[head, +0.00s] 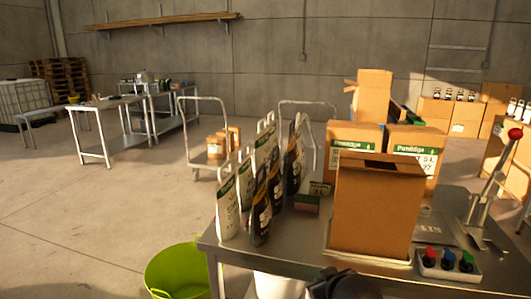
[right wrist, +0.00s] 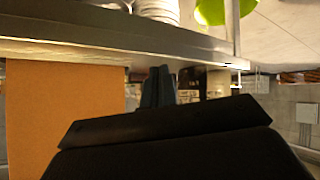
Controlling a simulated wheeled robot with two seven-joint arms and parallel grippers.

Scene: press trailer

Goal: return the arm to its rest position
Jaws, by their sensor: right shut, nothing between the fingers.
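My right gripper (right wrist: 158,86) shows in the right wrist view with its dark fingers together and nothing between them. That view looks upside down, with the metal table's edge (right wrist: 120,38) across the top and an orange-brown surface, likely the cardboard box (right wrist: 65,120), at the left. In the head view a dark part of my right arm shows at the bottom edge, in front of the metal table (head: 290,250). The gripper's fingers cannot be made out there. My left gripper is in neither view.
The table carries a tall open cardboard box (head: 375,210), several bottle-shaped pouches (head: 228,208), a panel with red, green and blue buttons (head: 447,264) and a lever press with a red knob (head: 515,133). A green tub (head: 178,272) stands left of it. Floor farther left is clear.

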